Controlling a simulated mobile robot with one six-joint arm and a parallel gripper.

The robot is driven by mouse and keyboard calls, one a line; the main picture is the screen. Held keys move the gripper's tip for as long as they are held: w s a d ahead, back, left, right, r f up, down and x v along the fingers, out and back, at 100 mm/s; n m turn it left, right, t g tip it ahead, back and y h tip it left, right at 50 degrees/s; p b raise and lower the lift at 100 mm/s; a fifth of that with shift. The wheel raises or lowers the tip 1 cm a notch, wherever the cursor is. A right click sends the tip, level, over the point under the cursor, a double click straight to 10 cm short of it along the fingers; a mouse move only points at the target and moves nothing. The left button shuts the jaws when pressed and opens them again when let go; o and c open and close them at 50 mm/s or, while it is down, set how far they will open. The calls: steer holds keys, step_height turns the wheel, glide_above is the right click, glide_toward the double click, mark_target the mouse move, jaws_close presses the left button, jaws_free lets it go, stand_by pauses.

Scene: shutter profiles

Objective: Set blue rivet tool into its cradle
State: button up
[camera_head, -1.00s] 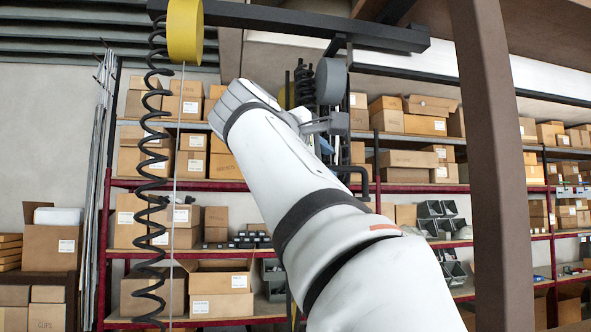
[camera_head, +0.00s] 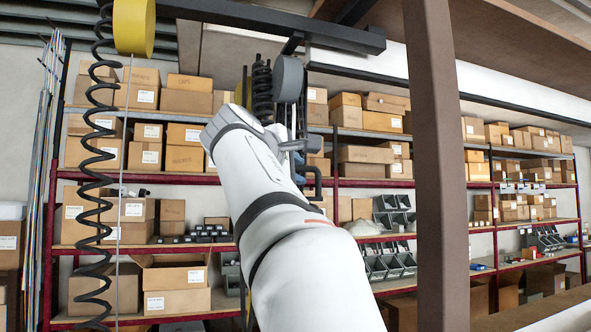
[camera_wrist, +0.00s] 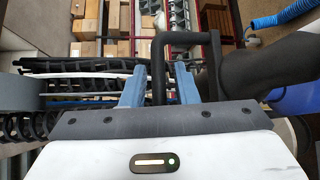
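In the wrist view my gripper (camera_wrist: 160,66) has two blue-grey fingers spread apart, with a gap between them. A bent black rod (camera_wrist: 157,70) shows in that gap and loops over to the right. I cannot tell how far beyond the fingertips it lies. A blue rounded body (camera_wrist: 294,98), possibly the rivet tool, is partly hidden behind a thick black cylinder at the right. I cannot make out which part is the cradle. In the head view my white arm reaches up, and its fingers are too small to read. A black bracket (camera_head: 316,183) shows just right of the wrist.
A yellow balancer drum (camera_head: 134,26) with a black coiled hose (camera_head: 97,150) hangs at left. A grey drum (camera_head: 288,78) hangs from the overhead rail (camera_head: 270,24). A brown post (camera_head: 437,170) stands at right. Shelves of boxes fill the background. A blue hose (camera_wrist: 280,14) shows top right.

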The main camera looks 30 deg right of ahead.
jaws_close()
stand_by(0.3)
step_height(320, 180, down, 57)
steer(key=b, duration=4.5)
steer(key=shift+f, duration=0.2)
steer(key=shift+o, duration=0.9)
jaws_free()
steer(key=shift+r, duration=0.15)
